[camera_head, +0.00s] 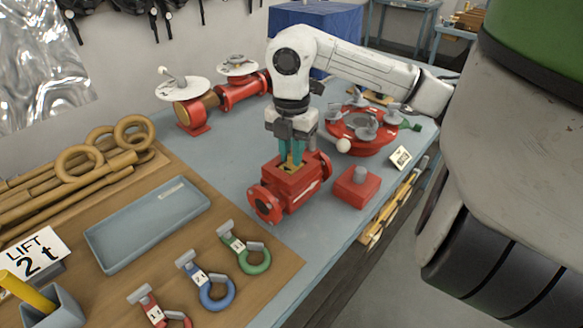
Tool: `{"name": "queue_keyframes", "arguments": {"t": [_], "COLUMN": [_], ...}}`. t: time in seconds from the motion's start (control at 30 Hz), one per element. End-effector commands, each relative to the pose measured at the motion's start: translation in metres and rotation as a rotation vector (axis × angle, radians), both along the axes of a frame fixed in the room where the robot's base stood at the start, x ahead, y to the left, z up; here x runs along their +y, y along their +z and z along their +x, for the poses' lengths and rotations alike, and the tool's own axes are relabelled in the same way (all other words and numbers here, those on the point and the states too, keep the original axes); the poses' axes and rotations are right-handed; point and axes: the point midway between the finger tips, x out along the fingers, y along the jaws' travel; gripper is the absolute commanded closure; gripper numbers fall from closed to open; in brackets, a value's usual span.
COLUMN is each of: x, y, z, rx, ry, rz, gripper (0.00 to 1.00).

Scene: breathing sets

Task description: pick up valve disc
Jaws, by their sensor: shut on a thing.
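A red valve body (290,188) with a round flange at its front left sits on the blue-grey bench. My gripper (292,157) points straight down into the open top of this body. Its teal fingers are shut on a small brass-coloured piece, the valve disc (291,169), at the body's opening. The lower part of the disc is hidden inside the body, and the fingers cover part of it. I cannot tell whether it is lifted clear of its seat.
A red block with a grey stub (356,186) stands close right of the body. A round red assembly (352,140) is behind it. Red pipe fittings with white discs (182,88) stand at back left. A blue-grey tray (148,224) and several shackles lie at front left.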

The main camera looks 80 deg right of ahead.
Motion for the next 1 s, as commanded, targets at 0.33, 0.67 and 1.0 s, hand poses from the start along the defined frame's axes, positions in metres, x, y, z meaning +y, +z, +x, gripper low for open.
{"name": "queue_keyframes", "arguments": {"t": [0.33,0.67,1.0], "x": [0.0,-0.001,0.0], "y": [0.0,0.003,0.043], "z": [0.0,0.0,-0.012], "rx": [-0.001,0.0,-0.001], "ry": [0.0,0.0,-0.003], "rz": [0.0,-0.002,-0.006], "gripper": [1.0,1.0,1.0]}}
